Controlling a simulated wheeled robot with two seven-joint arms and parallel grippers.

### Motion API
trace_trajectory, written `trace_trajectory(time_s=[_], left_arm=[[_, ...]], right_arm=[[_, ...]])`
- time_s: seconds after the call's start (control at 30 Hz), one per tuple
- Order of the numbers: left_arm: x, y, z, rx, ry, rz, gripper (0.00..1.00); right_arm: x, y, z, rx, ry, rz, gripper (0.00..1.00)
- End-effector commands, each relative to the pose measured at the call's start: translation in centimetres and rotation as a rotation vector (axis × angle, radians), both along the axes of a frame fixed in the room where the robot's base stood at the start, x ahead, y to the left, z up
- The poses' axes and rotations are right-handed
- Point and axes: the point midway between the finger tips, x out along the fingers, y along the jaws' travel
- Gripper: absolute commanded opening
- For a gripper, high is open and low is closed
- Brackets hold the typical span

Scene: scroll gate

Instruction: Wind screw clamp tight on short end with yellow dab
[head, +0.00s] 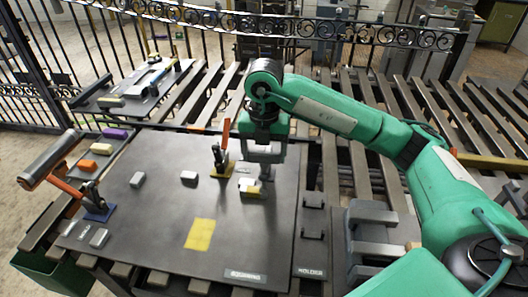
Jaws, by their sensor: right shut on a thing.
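My right gripper (258,175) reaches down over the right part of the dark work board (160,235). It is shut on a small grey-and-pale piece with yellow on it (250,188), low over the board; the fingers partly hide this piece. I cannot tell a screw or its tightness there. An upright clamp with an orange handle (225,132) stands on a yellow base just left of the gripper. Another clamp, with an orange lever (66,188) and a blue base (98,210), stands at the board's left edge. My left gripper is not in view.
A yellow patch (200,233) marks the board's front middle. Small grey blocks (189,176) lie on it, and a holder (312,218) is at its right. Coloured blocks (115,133) lie at left. A scrolled iron gate (330,30) stands behind.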

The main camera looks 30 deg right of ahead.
Motion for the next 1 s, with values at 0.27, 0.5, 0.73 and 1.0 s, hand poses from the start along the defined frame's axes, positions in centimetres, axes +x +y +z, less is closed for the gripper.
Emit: trace_trajectory(time_s=[0.27,0.5,0.73,1.0], left_arm=[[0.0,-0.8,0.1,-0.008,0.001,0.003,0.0],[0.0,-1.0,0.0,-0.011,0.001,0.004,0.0],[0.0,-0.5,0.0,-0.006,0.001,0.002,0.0],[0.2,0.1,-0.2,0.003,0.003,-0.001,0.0]], right_arm=[[0.2,-0.1,0.4,0.001,-0.009,-0.004,0.5],[0.1,0.0,0.3,0.001,-0.006,-0.002,0.95],[0.1,0.0,0.2,0.001,-0.003,-0.001,0.95],[0.1,0.0,3.5,0.0,-0.007,0.001,0.95]])
